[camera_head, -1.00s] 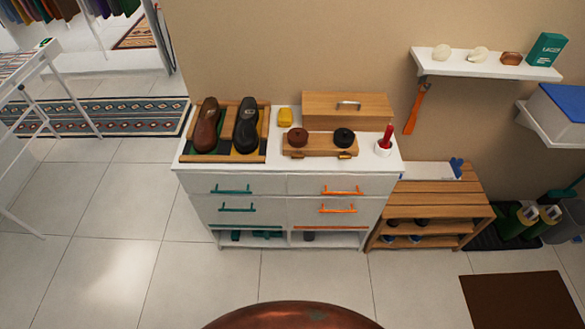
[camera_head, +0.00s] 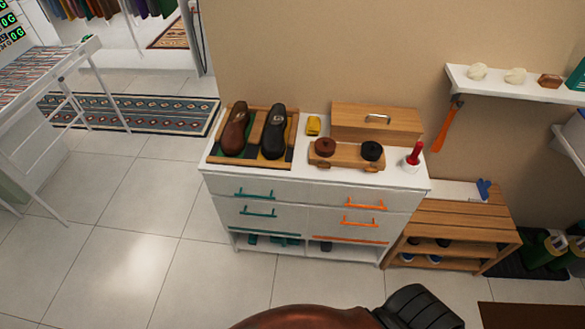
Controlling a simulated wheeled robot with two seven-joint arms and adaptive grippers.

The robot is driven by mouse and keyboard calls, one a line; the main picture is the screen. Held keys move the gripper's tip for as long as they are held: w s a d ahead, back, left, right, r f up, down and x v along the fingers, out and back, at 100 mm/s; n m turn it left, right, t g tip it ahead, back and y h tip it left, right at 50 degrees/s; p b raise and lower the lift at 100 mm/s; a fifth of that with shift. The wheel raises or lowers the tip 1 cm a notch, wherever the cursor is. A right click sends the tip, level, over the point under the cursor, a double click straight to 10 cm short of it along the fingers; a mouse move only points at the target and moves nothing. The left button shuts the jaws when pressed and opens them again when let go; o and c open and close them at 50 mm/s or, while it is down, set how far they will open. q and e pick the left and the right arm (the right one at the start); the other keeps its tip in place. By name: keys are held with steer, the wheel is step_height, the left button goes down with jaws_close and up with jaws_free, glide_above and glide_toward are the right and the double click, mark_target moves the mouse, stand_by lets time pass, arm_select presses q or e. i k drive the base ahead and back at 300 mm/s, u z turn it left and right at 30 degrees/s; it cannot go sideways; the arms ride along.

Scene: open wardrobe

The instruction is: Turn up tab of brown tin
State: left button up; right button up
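The brown tin (camera_head: 325,146) is a small round tin on the left part of a wooden tray (camera_head: 346,157) on top of a white cabinet. A black tin (camera_head: 372,151) sits on the same tray to its right. The tab of the brown tin is too small to make out. Neither gripper shows in the head view. A copper-coloured rounded surface and a dark ribbed part at the bottom edge seem to be mine.
The white cabinet (camera_head: 290,190) also carries a shoe tray (camera_head: 207,163) with a brown and a black shoe, a yellow block (camera_head: 313,127), a wooden box (camera_head: 375,122) and a red-handled item (camera_head: 414,155). A slatted wooden rack (camera_head: 460,222) stands right of it. The floor in front is clear.

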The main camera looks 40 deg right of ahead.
mark_target(324, 166)
steer(key=u, duration=0.05)
steer(key=i, duration=0.85)
steer(key=z, duration=0.2)
